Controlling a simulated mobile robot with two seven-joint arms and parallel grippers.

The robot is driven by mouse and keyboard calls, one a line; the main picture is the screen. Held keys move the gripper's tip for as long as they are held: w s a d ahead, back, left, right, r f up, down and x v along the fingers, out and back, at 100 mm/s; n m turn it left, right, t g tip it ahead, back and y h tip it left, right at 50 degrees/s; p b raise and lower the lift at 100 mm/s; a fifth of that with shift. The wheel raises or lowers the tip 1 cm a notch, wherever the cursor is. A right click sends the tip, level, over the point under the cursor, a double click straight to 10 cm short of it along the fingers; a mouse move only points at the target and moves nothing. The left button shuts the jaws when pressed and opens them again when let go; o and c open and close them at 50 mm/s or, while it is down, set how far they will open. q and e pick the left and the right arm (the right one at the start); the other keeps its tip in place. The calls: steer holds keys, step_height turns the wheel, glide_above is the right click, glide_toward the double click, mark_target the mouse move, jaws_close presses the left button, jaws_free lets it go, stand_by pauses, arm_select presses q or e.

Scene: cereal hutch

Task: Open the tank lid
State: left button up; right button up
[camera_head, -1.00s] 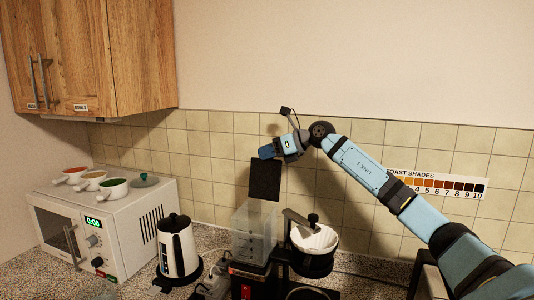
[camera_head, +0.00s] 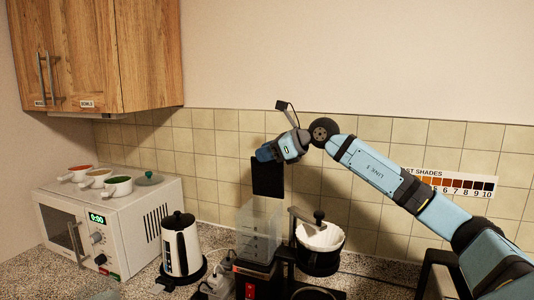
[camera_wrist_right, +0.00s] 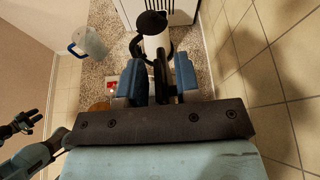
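The tank lid (camera_head: 268,178) is a dark flat panel standing upright above the back of the clear coffee-maker tank (camera_head: 258,232), whose top is open. My right gripper (camera_head: 265,152) is at the lid's top edge. In the right wrist view its two blue fingers (camera_wrist_right: 160,82) are apart, with a thin dark strip between them, perhaps the lid edge-on. I cannot tell whether a finger touches the lid. My left gripper is not seen in the head view.
A black and white kettle (camera_head: 181,245) stands left of the coffee maker. A white filter basket (camera_head: 320,238) is to its right. A microwave (camera_head: 110,225) with several small bowls on top is at left. A clear jug (camera_wrist_right: 92,42) shows in the right wrist view.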

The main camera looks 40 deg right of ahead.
steer(key=shift+s+d, duration=0.1)
steer(key=shift+s, duration=0.05)
steer(key=shift+s+d, duration=0.15)
steer(key=shift+s, duration=0.1)
arm_select(q)
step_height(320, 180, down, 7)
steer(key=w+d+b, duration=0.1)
steer(key=b, duration=0.9)
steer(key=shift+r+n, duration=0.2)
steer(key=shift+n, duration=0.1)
arm_select(e)
steer(key=v, duration=1.3)
steer(key=shift+r, duration=0.2)
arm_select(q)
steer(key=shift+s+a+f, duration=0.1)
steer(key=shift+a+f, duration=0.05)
arm_select(e)
steer(key=shift+w, duration=0.1)
